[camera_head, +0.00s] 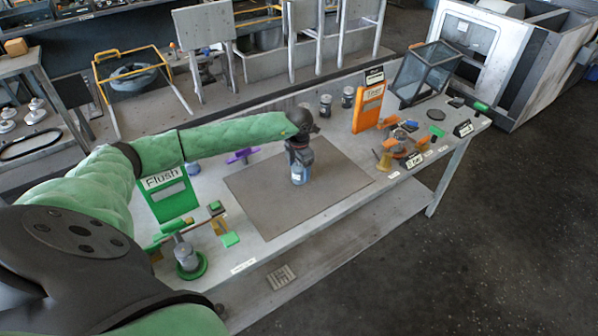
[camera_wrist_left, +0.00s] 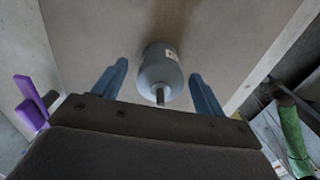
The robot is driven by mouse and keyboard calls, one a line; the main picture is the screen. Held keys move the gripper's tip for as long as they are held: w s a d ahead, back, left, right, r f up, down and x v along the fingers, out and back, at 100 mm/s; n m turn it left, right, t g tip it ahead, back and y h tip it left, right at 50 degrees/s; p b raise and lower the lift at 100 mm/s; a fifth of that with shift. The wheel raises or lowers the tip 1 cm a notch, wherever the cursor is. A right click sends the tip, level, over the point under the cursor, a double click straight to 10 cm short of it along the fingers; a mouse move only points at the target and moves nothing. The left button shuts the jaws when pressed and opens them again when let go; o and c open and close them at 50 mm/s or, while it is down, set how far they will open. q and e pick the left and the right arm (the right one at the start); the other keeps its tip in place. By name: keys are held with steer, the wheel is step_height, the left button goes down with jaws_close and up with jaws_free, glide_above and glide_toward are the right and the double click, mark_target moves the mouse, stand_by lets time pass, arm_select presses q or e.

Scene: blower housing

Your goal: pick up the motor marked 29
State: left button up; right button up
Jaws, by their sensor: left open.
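A grey cylindrical motor (camera_wrist_left: 160,72) with a thin shaft and a small pale label stands on the brown mat (camera_head: 262,197). The label's number is too small to read. My left gripper (camera_head: 299,172) is over the mat, pointing down at this motor. In the left wrist view its two blue fingers are apart, one on each side of the motor, with visible gaps. The fingers hide much of the motor in the head view. Two more dark cylinders that look like motors, one (camera_head: 325,105) and another (camera_head: 348,97), stand behind the mat. My right gripper is not in view.
A green "Flush" sign (camera_head: 172,199) and a green-based fixture (camera_head: 188,259) stand on the left of the table. A purple part (camera_head: 243,156) lies behind the mat. An orange sign (camera_head: 368,107), a glass-sided box (camera_head: 428,72) and orange parts (camera_head: 400,148) are on the right.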

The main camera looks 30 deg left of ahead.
arm_select(q)
steer(key=c, duration=1.4)
